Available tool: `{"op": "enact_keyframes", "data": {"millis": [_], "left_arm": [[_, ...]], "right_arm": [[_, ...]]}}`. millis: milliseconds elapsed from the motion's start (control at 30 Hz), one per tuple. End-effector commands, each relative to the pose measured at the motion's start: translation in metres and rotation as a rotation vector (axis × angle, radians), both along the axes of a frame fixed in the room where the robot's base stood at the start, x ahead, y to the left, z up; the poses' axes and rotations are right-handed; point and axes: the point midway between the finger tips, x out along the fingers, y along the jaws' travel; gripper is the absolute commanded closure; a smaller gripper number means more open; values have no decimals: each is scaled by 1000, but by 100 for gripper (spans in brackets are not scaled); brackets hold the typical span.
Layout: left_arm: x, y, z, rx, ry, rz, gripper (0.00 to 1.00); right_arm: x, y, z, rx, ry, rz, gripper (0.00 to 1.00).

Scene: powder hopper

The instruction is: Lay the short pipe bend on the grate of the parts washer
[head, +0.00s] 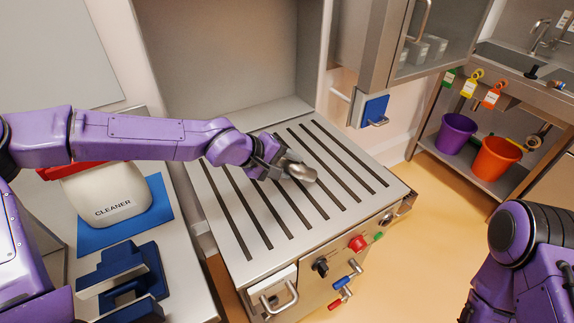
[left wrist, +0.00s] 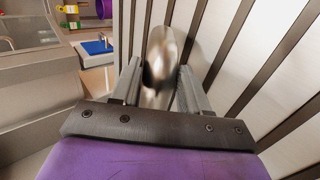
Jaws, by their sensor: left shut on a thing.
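The short pipe bend (head: 300,172) is a shiny metal piece held by my left gripper (head: 280,169) over the middle of the grate. The grate (head: 233,222) is a steel top with long dark slots on the parts washer (head: 315,285). In the left wrist view, the pipe bend (left wrist: 160,62) sits between the two fingers of my left gripper (left wrist: 157,85), with the slotted grate (left wrist: 225,45) behind it. I cannot tell whether the bend touches the grate. In the head view my right arm shows at the lower right, but its fingers are not clearly visible.
A white cleaner container (head: 105,195) stands on a blue mat (head: 160,205) at the left, near a dark blue fixture (head: 120,280). Knobs and a red button (head: 357,243) line the washer's front. Purple (head: 456,133) and orange buckets (head: 494,158) stand on a shelf at right. The grate around the bend is clear.

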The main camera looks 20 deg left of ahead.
Motion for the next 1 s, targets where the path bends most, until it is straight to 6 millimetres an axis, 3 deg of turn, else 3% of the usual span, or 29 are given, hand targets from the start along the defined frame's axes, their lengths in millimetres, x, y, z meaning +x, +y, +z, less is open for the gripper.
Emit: {"op": "enact_keyframes", "data": {"millis": [200,233,300,633,1000], "left_arm": [[0,0,1,-1,-1,0,92],[0,0,1,0,-1,-1,49],[0,0,1,0,-1,-1,26],[-2,2,4,-1,0,1,25],[-44,42,58,-8,-5,2,25]], "right_arm": [[0,0,0,-1,-1,0,57],[0,0,0,-1,-1,0,57],[0,0,0,-1,-1,0,57],[0,0,1,0,0,0,57],[0,0,17,0,0,0,57]]}}
